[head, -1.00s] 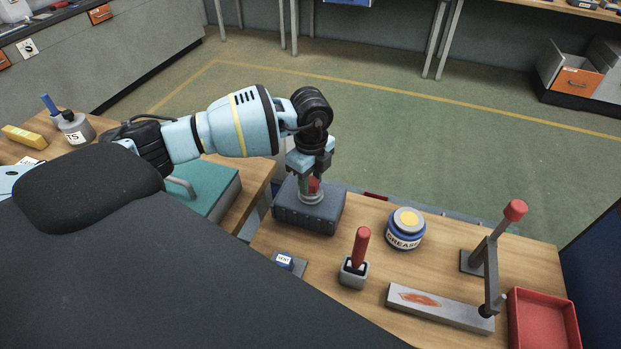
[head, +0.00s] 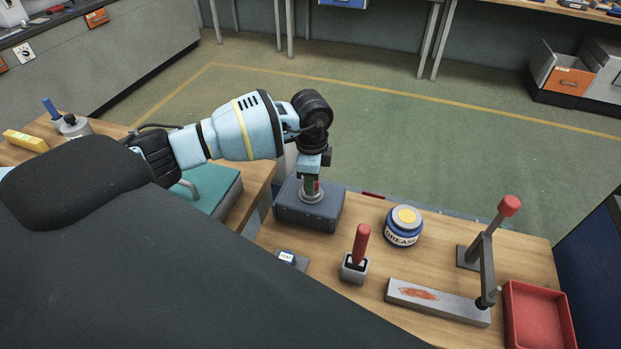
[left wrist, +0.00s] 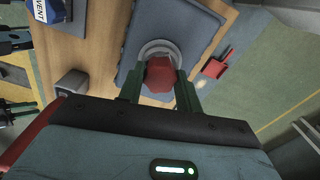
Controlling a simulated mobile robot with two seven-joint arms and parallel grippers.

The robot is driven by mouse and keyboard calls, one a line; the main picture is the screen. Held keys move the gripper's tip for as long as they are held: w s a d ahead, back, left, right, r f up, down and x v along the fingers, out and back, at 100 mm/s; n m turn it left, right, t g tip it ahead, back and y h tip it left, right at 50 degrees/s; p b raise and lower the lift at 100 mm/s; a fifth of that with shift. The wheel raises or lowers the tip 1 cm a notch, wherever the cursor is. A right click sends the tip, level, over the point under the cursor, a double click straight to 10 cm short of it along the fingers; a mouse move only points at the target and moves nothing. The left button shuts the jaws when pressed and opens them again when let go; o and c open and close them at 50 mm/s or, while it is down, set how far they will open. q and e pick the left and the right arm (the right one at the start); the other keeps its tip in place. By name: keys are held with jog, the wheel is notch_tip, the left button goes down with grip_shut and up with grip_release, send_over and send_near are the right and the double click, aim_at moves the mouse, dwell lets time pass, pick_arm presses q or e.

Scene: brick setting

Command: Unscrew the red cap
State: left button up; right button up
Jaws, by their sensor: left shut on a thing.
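The red cap (left wrist: 160,75) sits on a metal neck (left wrist: 160,46) that rises from a dark grey block (head: 306,212) on the bench. My left gripper (head: 313,183) comes down from above, and its two green fingers are shut on opposite sides of the cap. In the head view only a thin strip of the cap (head: 317,186) shows between the fingers. In the left wrist view the cap lies between both fingertips (left wrist: 160,80). My right gripper is not in view.
On the bench (head: 330,295) stand a grease jar (head: 403,228), a red-handled tool in a holder (head: 360,245), a lever with a red knob (head: 509,206) on a stand, a metal bar (head: 435,300) and a red tray (head: 535,315). A teal case (head: 212,190) lies left of the block.

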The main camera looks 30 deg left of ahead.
pick_arm(q)
jog(key=shift+n, duration=0.3)
